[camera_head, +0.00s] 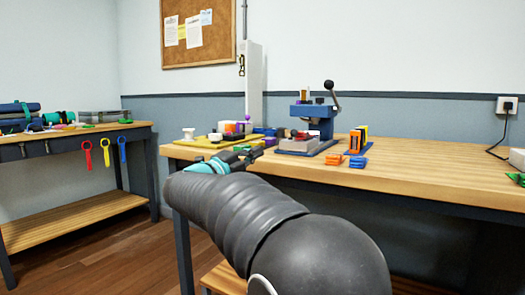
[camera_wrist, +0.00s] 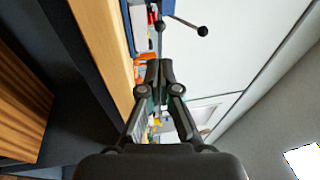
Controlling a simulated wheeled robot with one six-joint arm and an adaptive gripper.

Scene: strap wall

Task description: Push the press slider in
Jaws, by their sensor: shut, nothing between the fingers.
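The blue press (camera_head: 318,118) with a black-knobbed lever stands on the workbench right of centre in the head view. A grey block (camera_head: 298,145), likely its slider, sits low at its front on a blue base, with a small red and dark piece on top. In the wrist view part of the blue press (camera_wrist: 168,7) shows at the top edge with its lever. My gripper (camera_head: 257,152) is at the bench's front edge, left of the grey block and apart from it. In the wrist view my gripper (camera_wrist: 158,66) has its fingers together, empty.
A yellow tray (camera_head: 205,142) with small parts lies left of the press. Orange and blue blocks (camera_head: 357,161) sit to its right. The bench (camera_head: 440,180) is mostly clear further right. Another table (camera_head: 75,135) with tools stands at the left.

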